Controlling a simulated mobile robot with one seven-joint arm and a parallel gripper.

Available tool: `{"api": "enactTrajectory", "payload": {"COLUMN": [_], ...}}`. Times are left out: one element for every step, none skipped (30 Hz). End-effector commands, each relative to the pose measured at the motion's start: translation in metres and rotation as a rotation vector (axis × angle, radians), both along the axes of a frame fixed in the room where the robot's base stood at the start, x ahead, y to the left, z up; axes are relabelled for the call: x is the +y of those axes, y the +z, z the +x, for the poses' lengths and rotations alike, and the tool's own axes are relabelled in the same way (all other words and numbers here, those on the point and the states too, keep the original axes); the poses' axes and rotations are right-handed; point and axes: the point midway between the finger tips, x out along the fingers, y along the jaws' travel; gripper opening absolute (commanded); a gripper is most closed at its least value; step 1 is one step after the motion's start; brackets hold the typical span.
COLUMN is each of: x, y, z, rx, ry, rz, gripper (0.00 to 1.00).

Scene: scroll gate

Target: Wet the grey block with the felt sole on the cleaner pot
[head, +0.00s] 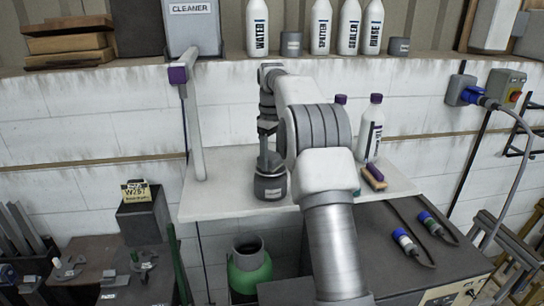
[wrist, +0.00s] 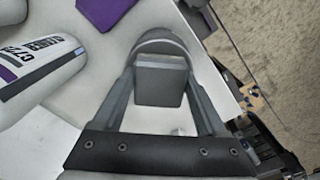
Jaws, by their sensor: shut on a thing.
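My gripper (wrist: 162,78) is shut on the grey block (wrist: 160,88), which sits between its two fingers in the wrist view. The block's felt sole faces away from the camera and is hidden. A round grey rim (wrist: 165,38) shows just beyond the block. In the head view my gripper (head: 268,150) points down at a dark grey pot (head: 270,188) with a pale label, on the white shelf. The block is at or just over the pot's mouth; I cannot tell whether the sole touches inside. The pot's label is too small to read.
A small purple-topped brush (head: 373,177) lies near the white shelf's (head: 215,208) right end. A pale upright post (head: 190,120) stands left.

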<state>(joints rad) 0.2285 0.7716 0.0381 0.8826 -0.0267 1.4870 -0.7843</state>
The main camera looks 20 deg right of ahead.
Motion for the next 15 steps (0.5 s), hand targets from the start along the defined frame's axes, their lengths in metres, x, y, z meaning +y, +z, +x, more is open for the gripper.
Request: {"api": "enactTrajectory", "payload": {"x": [0.0, 0.0, 0.0, 0.0, 0.0, 0.0, 0.0, -0.0001, 0.0, -0.0001, -0.0001, -0.0001, 0.0, -0.0001, -0.0001], "y": [-0.001, -0.0013, -0.0018, -0.0022, -0.0026, -0.0031, -0.0035, -0.0039, -0.0044, -0.0048, -0.0052, -0.0057, -0.0061, -0.0065, -0.0071], "z": [0.0, 0.0, 0.0, 0.0, 0.0, 0.0, 0.0, -0.0001, 0.0, -0.0001, -0.0001, -0.0001, 0.0, -0.0001, -0.0001], "rx": [0.0, 0.0, 0.0, 0.0, 0.0, 0.0, 0.0, 0.0, 0.0, 0.0, 0.0, 0.0, 0.0, 0.0, 0.0], "ry": [0.0, 0.0, 0.0, 0.0, 0.0, 0.0, 0.0, 0.0, 0.0, 0.0, 0.0, 0.0, 0.0, 0.0, 0.0], "rz": [0.0, 0.0, 0.0, 0.0, 0.0, 0.0, 0.0, 0.0, 0.0, 0.0, 0.0, 0.0, 0.0, 0.0, 0.0], "gripper": [0.3, 0.3, 0.3, 0.3, 0.3, 0.3, 0.3, 0.3, 0.3, 0.3, 0.3, 0.3, 0.3, 0.3, 0.3]}}
